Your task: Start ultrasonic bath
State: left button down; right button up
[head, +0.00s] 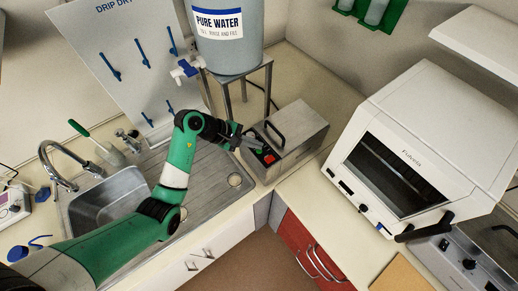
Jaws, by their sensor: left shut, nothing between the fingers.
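The ultrasonic bath (297,136) is a grey metal box with a dark lid handle, standing on the counter at the corner right of the sink. Its black front panel carries a green button (259,149) and a red button (269,159). My left gripper (240,142) is shut and empty at the left edge of that panel, close to the green button. I cannot tell whether the fingertips touch the panel. My right gripper is not in view.
A pure water tank (229,50) on a metal stand rises behind the bath. A white oven-like cabinet (440,120) stands to the right. The sink (105,205), tap (62,170) and drip-dry board (112,35) are at left. Counter between bath and cabinet is clear.

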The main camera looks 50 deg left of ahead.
aim_at(256, 151)
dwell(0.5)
pick_arm(q)
jog(key=shift+f, duration=0.55)
jog(key=shift+r+p, duration=0.4)
jog(key=shift+r, duration=0.15)
dwell(0.3)
notch_tip(256, 151, up, 6)
jog(key=p, duration=0.6)
